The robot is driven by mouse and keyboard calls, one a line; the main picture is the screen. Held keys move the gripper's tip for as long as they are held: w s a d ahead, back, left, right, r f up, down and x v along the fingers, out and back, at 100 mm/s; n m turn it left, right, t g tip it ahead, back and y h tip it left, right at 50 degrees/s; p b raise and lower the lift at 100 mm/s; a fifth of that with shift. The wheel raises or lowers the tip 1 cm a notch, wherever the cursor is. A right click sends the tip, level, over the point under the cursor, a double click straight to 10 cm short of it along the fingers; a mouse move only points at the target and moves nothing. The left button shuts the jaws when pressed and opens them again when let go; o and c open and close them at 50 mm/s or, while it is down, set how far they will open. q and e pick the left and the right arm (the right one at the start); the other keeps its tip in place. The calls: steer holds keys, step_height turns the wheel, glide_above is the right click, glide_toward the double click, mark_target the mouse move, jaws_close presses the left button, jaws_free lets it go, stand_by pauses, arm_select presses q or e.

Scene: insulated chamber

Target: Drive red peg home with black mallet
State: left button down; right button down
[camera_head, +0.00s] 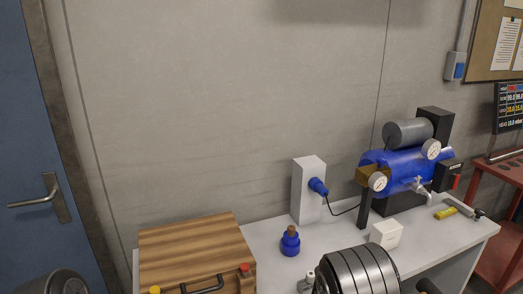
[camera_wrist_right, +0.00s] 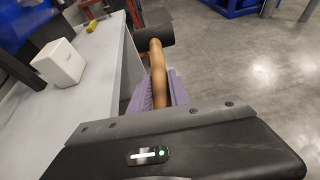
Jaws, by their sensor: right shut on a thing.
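The red peg (camera_head: 244,267) shows its top at the right front part of a wooden box (camera_head: 190,240), at the lower edge of the head view. How deep it sits cannot be told. The black mallet (camera_wrist_right: 155,35) has a black head and a tan wooden handle (camera_wrist_right: 158,75). My right gripper (camera_wrist_right: 159,92), with purple finger pads, is shut on the handle. In the right wrist view the mallet is held out past the bench edge, over the floor side. My left gripper is out of view; only part of my left arm shows at the lower left.
A yellow peg (camera_head: 154,290) and a black handle (camera_head: 203,285) are at the box front. On the bench (camera_head: 315,245) stand a blue bottle (camera_head: 290,243), a white box (camera_head: 386,234) and a blue compressor (camera_head: 405,170). A red cart (camera_head: 493,185) is at the right.

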steer(key=s+a+r+n+t+y, duration=0.1)
steer(key=a+r+n+t, duration=0.1)
steer(key=a, duration=0.8)
steer(key=s+a+r+n+t+y, duration=0.1)
steer(key=s+a+r+n+t, duration=0.1)
steer(key=a, duration=0.8)
step_height(320, 180, up, 2)
steer(key=shift+r+n+t+y, duration=0.25)
steer(key=shift+n+t+y, duration=0.25)
steer(key=shift+t, duration=0.4)
steer(key=shift+s+a, duration=0.1)
